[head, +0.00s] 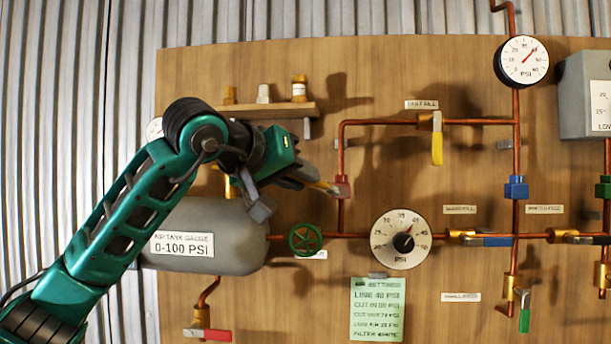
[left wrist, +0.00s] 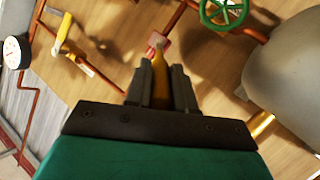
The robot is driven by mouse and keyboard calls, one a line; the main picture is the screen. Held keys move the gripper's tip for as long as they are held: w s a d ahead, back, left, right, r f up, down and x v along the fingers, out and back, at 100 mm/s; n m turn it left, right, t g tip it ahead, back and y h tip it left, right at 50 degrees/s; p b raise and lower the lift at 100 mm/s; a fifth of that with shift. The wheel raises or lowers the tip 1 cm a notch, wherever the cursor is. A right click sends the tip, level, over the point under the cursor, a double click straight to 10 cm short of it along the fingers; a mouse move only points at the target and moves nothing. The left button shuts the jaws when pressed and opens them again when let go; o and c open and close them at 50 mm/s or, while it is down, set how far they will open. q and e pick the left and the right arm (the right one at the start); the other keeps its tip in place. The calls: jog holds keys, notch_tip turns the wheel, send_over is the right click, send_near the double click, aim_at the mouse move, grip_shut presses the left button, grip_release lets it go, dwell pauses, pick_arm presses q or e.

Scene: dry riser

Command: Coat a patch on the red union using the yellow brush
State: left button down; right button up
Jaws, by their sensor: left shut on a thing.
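The red union (head: 342,188) sits on the vertical copper pipe left of the round gauge in the head view. It also shows in the left wrist view (left wrist: 161,40), just past the brush tip. My left gripper (head: 305,180) is shut on the yellow brush (head: 325,186), which points right at the union. In the left wrist view the brush (left wrist: 159,88) stands between the fingers, its pale tip overlapping the union. I cannot tell whether the tip touches it. Part of the brush handle is hidden by the fingers. My right gripper is not in view.
A round gauge (head: 400,258) and a yellow-handled valve (head: 437,145) are to the right.

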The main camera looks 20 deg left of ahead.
pick_arm(q)
jog(key=shift+p, duration=0.35)
dwell(1.2)
jog(key=shift+s, duration=0.1)
jog(key=shift+s+d, duration=0.3)
jog(key=shift+s, duration=0.65)
jog(key=shift+s+d, duration=0.25)
jog(key=shift+s, duration=0.7)
jog(key=shift+s+d+b, duration=0.25)
jog(key=shift+s+b, duration=0.1)
jog(key=shift+s, duration=0.55)
